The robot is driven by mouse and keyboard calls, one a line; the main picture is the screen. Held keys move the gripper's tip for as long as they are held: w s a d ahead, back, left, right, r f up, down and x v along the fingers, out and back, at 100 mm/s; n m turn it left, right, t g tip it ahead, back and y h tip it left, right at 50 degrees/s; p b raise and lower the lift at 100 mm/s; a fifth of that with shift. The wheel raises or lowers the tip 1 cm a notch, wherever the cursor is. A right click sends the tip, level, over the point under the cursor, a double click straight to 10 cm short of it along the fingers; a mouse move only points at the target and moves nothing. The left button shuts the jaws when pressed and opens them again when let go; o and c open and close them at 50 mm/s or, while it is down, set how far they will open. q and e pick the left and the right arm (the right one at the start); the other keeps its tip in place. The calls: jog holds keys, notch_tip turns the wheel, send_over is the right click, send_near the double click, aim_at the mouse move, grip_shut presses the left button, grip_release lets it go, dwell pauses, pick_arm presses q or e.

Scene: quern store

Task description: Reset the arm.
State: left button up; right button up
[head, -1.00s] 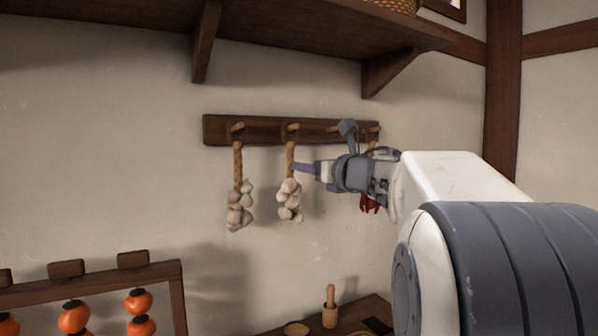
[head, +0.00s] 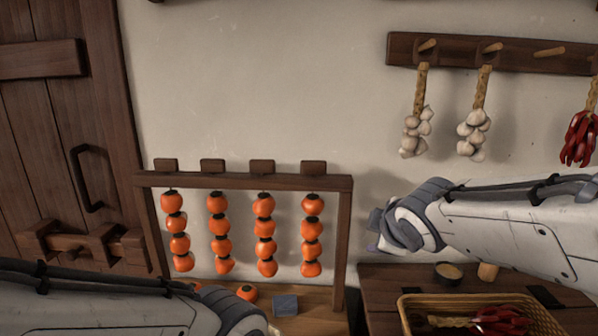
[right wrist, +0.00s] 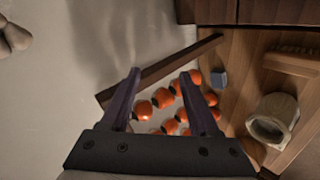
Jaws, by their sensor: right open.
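My right gripper (head: 374,234) is in front of the wall, right of the persimmon rack, and its arm comes in from the right. In the right wrist view its two fingers (right wrist: 162,78) are spread with nothing between them; persimmons show beyond. My left arm lies along the bottom left of the head view. Its wrist is at the lower edge and I cannot make out its fingers.
A wooden rack (head: 243,181) holds strings of persimmons (head: 265,228). A peg rail (head: 510,53) carries two garlic braids (head: 474,130) and red chilies (head: 579,138); one peg between is bare. A wicker basket (head: 405,318) of chilies stands on the right table.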

jog(key=s+a+f+m+g, duration=0.2)
jog(key=s+f, duration=0.3)
jog(key=s, duration=0.4)
jog(key=s+a+f+m+g, duration=0.2)
jog(key=s+a+f+g, duration=0.2)
jog(key=s, duration=0.5)
jog(key=s+a+f+m+g+y, duration=0.1)
jog(key=s+a+f+g, duration=0.3)
jog(key=s, duration=0.5)
notch_tip(320, 180, down, 2)
jog(key=shift+f+m, duration=0.1)
jog(key=shift+m, duration=0.8)
jog(key=shift+w, duration=0.1)
